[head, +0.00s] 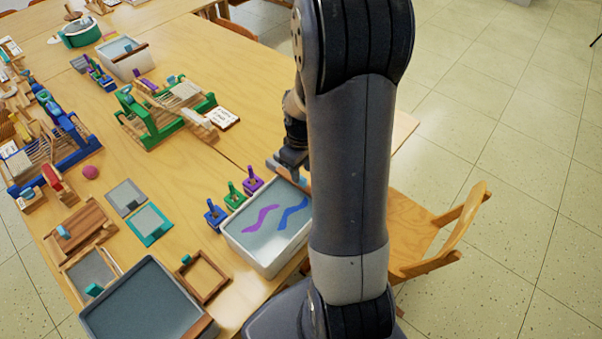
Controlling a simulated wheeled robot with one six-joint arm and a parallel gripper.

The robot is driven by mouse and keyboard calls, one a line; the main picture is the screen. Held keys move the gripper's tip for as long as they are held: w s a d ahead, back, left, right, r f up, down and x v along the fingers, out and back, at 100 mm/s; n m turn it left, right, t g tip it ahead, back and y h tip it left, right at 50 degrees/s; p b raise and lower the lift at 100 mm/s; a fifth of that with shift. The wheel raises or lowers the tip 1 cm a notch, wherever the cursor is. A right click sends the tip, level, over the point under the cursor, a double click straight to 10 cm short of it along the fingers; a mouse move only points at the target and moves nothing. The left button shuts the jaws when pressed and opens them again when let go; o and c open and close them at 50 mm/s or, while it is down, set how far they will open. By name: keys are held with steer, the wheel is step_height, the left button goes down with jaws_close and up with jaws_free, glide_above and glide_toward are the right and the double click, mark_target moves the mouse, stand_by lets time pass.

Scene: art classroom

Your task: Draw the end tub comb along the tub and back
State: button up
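A white tub (244,250) of grey-blue liquid with a purple and a blue wavy streak on it stands at the table's right edge. My arm covers its right side. My gripper (284,168) is just beyond the tub's far end, pointing down, and is partly hidden by my arm. Its fingers are too small and covered to tell open from shut. A small brown piece shows beside the gripper, but I cannot tell whether it is this tub's comb. Wooden bars lie across the ends of the dark tub (140,305) at the front and the white tub (122,69) at the back.
Blue, green and purple holders (234,197) stand close along the tub's left side. Green (165,120) and blue (62,125) looms stand farther left. A wooden chair (440,235) is right of my arm.

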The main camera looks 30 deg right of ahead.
mark_target(302, 177)
steer(key=shift+f, duration=1.55)
steer(key=shift+c, duration=0.4)
jaws_close()
